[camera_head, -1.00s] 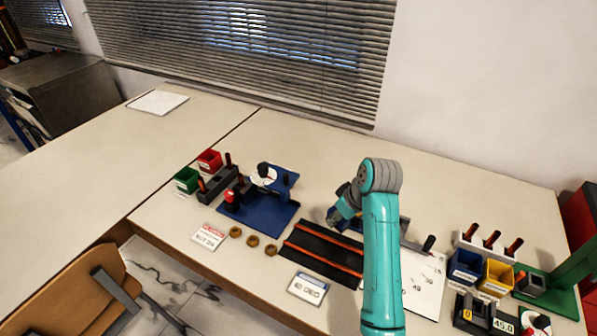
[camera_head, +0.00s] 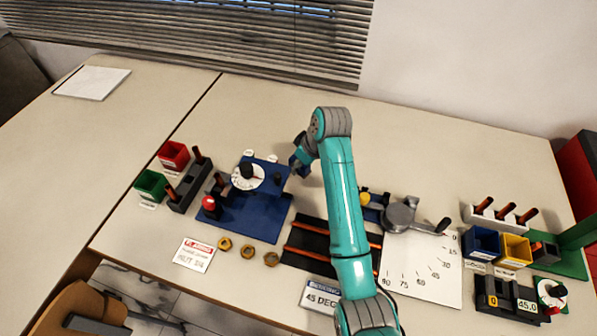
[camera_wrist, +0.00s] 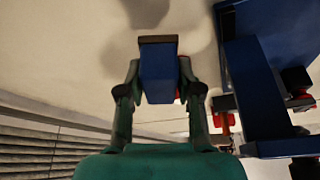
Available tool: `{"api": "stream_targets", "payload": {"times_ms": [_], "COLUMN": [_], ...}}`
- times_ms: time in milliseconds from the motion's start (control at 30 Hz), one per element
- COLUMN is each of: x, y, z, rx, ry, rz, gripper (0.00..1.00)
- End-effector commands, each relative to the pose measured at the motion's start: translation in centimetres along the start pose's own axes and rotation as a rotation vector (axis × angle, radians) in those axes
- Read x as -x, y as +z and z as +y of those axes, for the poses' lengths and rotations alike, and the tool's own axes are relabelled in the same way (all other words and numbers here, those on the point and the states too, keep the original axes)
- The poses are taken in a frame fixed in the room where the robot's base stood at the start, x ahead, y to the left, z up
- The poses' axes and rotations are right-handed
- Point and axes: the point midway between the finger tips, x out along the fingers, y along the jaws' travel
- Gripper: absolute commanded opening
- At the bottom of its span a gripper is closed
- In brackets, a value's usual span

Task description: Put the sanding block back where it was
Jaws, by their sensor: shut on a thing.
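The sanding block (camera_wrist: 158,75) is a blue block with a brown strip along one end. In the wrist view my gripper (camera_wrist: 159,92) is shut on it, one finger at each side. The pale bench top shows around the block, and a shadow lies beyond it. In the head view my gripper (camera_head: 300,158) is above the bench, just behind and right of the blue dial fixture (camera_head: 245,214). The block is small and dark there, and its height above the bench is hard to tell. The fixture also shows at the right of the wrist view (camera_wrist: 235,65).
Red (camera_head: 174,154) and green (camera_head: 151,185) bins and a black holder (camera_head: 188,188) stand left. A black mat with orange rails (camera_head: 304,240), a protractor plate (camera_head: 432,275), blue (camera_head: 481,244) and yellow (camera_head: 514,248) bins lie right. The bench behind my gripper is clear.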

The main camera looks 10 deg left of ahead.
Motion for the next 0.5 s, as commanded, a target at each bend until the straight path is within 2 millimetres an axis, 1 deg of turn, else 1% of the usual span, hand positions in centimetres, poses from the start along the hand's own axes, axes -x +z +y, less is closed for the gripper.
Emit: {"api": "stream_targets", "payload": {"times_ms": [33,233,400,500], "x": [-0.5,-1.6,-3.7,-4.4], "y": [0.2,0.6,1.6,1.8], "z": [0.0,0.0,0.0,0.0], "rx": [0.0,-0.001,0.0,0.0], "ry": [0.0,0.001,-0.001,0.001], "rz": [0.0,0.001,-0.001,0.001], "gripper": [0.0,0.0,0.0,0.0]}}
